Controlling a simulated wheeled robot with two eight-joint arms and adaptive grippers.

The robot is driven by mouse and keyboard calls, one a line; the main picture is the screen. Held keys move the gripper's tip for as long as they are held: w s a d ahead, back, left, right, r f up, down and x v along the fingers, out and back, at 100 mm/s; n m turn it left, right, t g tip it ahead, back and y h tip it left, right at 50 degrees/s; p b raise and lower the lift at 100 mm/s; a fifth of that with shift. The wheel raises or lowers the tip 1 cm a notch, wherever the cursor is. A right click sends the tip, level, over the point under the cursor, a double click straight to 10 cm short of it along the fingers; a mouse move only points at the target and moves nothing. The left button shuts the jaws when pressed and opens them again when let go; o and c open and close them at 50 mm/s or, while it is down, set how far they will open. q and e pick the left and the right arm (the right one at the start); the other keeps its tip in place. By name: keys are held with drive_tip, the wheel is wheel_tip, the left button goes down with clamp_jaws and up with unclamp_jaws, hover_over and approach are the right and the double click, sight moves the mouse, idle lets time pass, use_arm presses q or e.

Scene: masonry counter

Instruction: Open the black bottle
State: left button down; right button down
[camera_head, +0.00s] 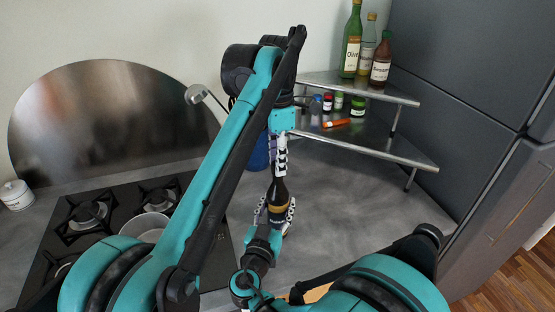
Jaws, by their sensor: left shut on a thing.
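The black bottle (278,190) stands upright near the middle of the camera_head view, dark with a gold band low on its body. My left gripper (280,160) comes down from above and is shut on the top of the bottle; its fingers hide the cap. My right gripper (275,212) comes from below in the picture, with one finger on each side of the lower body, and looks shut on it. The bottle's base is hidden behind the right gripper.
A metal corner shelf (375,146) at the back right carries small jars and several tall bottles (351,42). A blue container (258,155) stands behind my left arm. Grey counter (345,200) right of the bottle is clear.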

use_arm(q)
drive_tip(key=shift+r, duration=0.2)
drive_tip(key=shift+r, duration=0.95)
drive_tip(key=shift+r, duration=2)
use_arm(e)
drive_tip(key=c, duration=0.6)
unclamp_jaws()
